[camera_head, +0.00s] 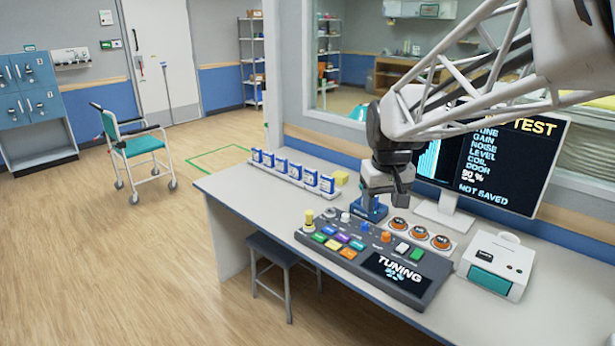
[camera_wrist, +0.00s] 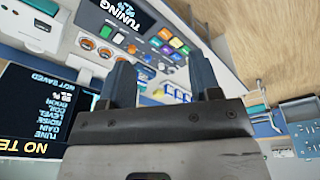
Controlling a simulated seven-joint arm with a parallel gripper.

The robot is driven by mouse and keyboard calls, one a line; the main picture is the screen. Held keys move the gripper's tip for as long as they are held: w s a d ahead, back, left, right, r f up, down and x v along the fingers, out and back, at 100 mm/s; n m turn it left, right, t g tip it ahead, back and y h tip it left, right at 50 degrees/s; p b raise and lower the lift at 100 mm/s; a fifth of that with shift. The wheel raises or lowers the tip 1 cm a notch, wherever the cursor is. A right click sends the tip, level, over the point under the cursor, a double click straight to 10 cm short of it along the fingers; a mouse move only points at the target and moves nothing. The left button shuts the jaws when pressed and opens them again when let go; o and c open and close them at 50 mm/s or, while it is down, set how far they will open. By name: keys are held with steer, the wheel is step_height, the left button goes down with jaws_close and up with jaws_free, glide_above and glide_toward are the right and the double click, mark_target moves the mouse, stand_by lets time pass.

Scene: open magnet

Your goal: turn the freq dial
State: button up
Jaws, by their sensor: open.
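The tuning console (camera_head: 352,258) lies on the desk, with a dark TUNING screen (camera_head: 397,272), coloured buttons and a row of small knobs along its back edge. A yellow knob (camera_head: 308,218), a white knob (camera_head: 345,217) and an orange knob (camera_head: 385,237) stand out. Their labels are too small to read, so I cannot tell which is the freq dial. My gripper (camera_head: 388,200) is open and empty, above the console's back edge. In the wrist view my gripper's two fingers (camera_wrist: 163,75) stand apart, with part of the console (camera_wrist: 165,38) beyond them.
A monitor (camera_head: 500,155) reading NOT SAVED stands behind right. Several orange round pieces sit on a white tray (camera_head: 440,252) behind the console. A white device (camera_head: 495,268) is at right, a row of blue-white boxes (camera_head: 292,172) at back left. The desk's left part is clear.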

steer(key=w+f, duration=0.3)
steer(key=w, duration=1)
steer(key=n+g, duration=0.2)
steer(key=n, duration=0.2)
glide_above(346, 215)
steer(key=f, duration=2.3)
steer(key=shift+s+a+f, duration=0.25)
steer(key=shift+s, duration=0.15)
steer(key=shift+w+f, duration=0.3)
steer(key=shift+f, duration=0.1)
steer(key=shift+d+f, duration=0.15)
steer(key=shift+f, duration=3.75)
steer(key=shift+c, duration=0.4)
